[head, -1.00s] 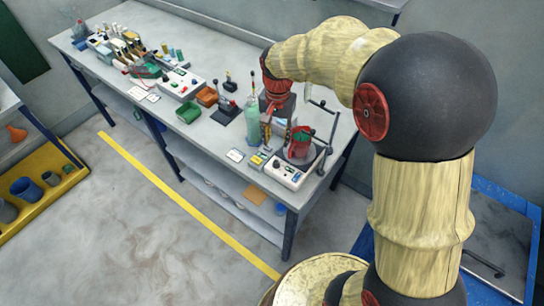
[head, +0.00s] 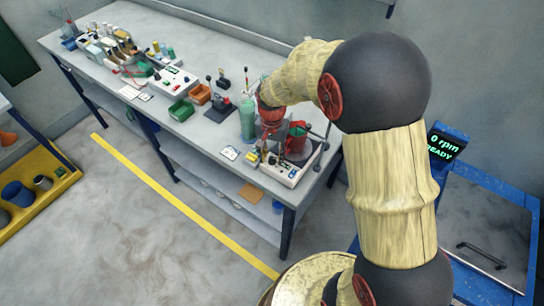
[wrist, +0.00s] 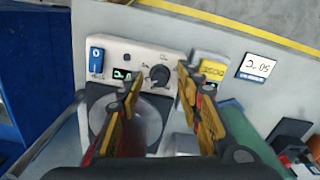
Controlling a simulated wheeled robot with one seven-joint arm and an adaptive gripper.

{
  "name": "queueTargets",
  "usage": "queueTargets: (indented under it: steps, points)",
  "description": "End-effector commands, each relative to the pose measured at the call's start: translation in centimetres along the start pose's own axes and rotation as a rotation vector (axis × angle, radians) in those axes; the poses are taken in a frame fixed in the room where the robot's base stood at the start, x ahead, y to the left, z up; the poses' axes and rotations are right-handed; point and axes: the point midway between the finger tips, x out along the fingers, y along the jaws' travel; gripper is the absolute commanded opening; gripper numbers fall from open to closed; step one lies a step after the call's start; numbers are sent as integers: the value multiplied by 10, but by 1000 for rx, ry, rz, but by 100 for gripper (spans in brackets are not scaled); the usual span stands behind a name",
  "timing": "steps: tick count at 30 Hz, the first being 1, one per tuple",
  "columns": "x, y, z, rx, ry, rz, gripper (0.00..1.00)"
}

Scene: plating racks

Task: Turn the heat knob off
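A white control unit (wrist: 138,50) fills the upper middle of the wrist view and stands at the right end of the bench in the head view (head: 290,172). A dark round knob (wrist: 160,73) with scale marks around it is on its panel, beside a small lit display (wrist: 122,74) and a blue switch (wrist: 96,60). I take this knob as the heat knob; its label is not readable. My gripper (wrist: 159,79) is open, its yellow-and-black fingers apart on either side of the knob in the picture. Contact is not visible. In the head view my arm partly hides the unit.
A yellow block (wrist: 210,68) and a display card (wrist: 257,68) lie right of the unit. A green bottle (head: 247,118) stands close to my wrist in the head view.

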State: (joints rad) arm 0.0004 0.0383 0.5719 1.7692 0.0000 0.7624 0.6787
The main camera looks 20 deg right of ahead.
Motion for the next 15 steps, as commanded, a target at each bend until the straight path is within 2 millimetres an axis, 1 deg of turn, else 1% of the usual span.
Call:
queueTargets:
  steps: [8, 15]
  points:
    - [1, 0, 0, 0, 0, 0, 36]
    - [1, 0, 0, 0, 0, 0, 23]
